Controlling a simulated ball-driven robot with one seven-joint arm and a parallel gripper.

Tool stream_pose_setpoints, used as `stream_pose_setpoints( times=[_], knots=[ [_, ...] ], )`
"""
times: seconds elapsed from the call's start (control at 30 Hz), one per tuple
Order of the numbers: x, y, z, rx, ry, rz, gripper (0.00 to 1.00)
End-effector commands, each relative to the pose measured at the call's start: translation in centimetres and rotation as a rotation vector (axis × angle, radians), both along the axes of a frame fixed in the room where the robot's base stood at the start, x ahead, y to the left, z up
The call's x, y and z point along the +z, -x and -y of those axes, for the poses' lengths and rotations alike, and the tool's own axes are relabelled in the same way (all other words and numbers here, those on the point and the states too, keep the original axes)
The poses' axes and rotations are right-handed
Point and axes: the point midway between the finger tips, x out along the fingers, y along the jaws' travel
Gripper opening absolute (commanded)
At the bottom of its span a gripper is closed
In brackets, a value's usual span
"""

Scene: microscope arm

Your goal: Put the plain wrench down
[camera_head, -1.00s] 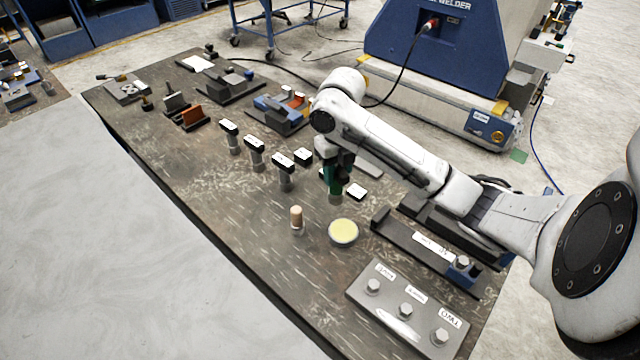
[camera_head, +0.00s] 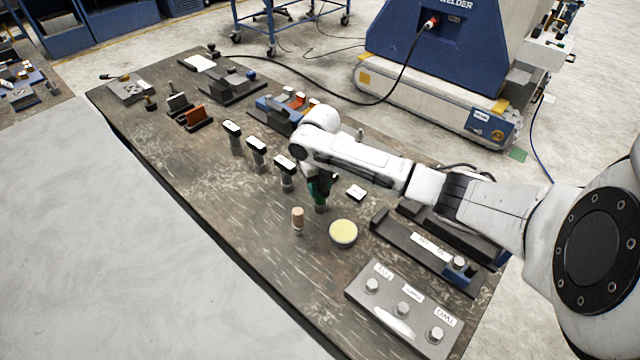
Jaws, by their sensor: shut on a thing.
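My gripper (camera_head: 318,180) is shut on a green upright piece with a grey lower end, which I take to be the plain wrench (camera_head: 320,206). The wrench hangs roughly vertical, low over the middle of the table (camera_head: 215,220). I cannot tell whether its lower end touches the table top. My wrist and arm hide its upper part and much of the fingers. Just left of the gripper stands a grey post with a labelled black top (camera_head: 285,164). Two more such posts (camera_head: 257,148) (camera_head: 232,130) stand in line farther back left.
A wooden-topped peg (camera_head: 298,217) and a round yellow-topped dish (camera_head: 343,233) stand close in front. A white label block (camera_head: 357,192) lies to the right. A grey plate with bolts (camera_head: 400,308) and a black tray (camera_head: 415,240) fill the table's right end. The front-left strip is clear.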

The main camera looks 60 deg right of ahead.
Motion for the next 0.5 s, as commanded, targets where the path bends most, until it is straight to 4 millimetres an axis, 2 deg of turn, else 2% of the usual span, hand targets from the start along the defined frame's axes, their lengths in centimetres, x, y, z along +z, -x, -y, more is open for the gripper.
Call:
stream_pose_setpoints(
  times=[0.27,0.3,0.5],
  knots=[
    [-0.28,-0.02,0.01,0.000,0.001,0.001,0.00],
    [-0.37,0.00,-0.03,0.000,0.000,0.000,0.36],
    [-0.28,0.01,-0.02,0.000,0.000,0.000,0.55]
  ],
)
